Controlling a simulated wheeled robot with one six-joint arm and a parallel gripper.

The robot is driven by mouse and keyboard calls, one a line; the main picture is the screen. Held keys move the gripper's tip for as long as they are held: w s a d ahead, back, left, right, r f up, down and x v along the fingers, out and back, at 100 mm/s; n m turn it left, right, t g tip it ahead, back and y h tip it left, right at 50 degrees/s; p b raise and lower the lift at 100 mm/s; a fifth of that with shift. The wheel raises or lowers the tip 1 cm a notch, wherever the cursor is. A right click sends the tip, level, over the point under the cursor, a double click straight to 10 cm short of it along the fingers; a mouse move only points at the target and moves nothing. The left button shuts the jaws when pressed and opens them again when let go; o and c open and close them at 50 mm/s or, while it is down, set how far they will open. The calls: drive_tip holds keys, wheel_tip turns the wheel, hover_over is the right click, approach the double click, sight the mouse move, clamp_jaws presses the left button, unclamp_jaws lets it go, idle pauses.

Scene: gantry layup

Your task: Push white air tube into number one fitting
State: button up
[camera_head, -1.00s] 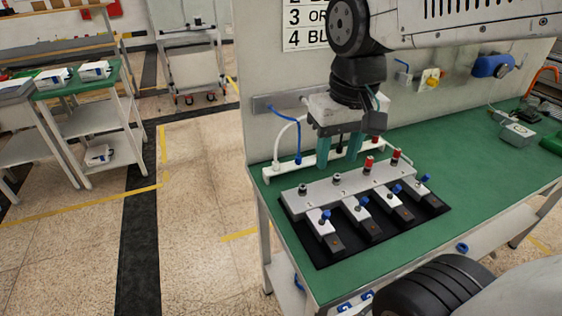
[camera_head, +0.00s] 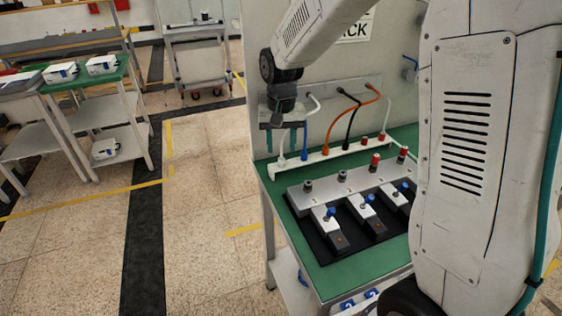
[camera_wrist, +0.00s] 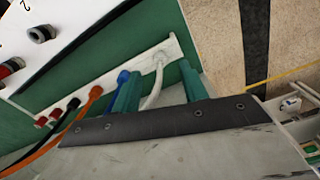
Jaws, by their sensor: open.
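The white air tube (camera_head: 282,146) stands with its lower end at the left end of the white rack (camera_head: 335,151). My gripper (camera_head: 284,148) is at that end, its teal fingers pointing down. In the wrist view, the white tube (camera_wrist: 157,82) passes between the two open fingers (camera_wrist: 157,76); whether either touches it I cannot tell. The blue tube (camera_wrist: 122,77) is close beside one finger. The leftmost fitting (camera_head: 308,185), bare and dark-topped, is on the grey block (camera_head: 325,190) in front; its number is not readable. A "2" shows near a fitting (camera_wrist: 40,33) in the wrist view.
Orange (camera_head: 328,136) and black (camera_head: 349,130) tubes loop from the back panel to the rack. Red-capped fittings (camera_head: 375,162) stand farther right on the block. Clamps with blue knobs (camera_head: 331,212) lie in front. My arm hides the table's right side.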

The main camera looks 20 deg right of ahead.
sight(281, 151)
wheel_tip(281, 151, down, 5)
drive_tip(key=shift+w, duration=0.15)
clamp_jaws()
drive_tip(key=shift+r, duration=0.15)
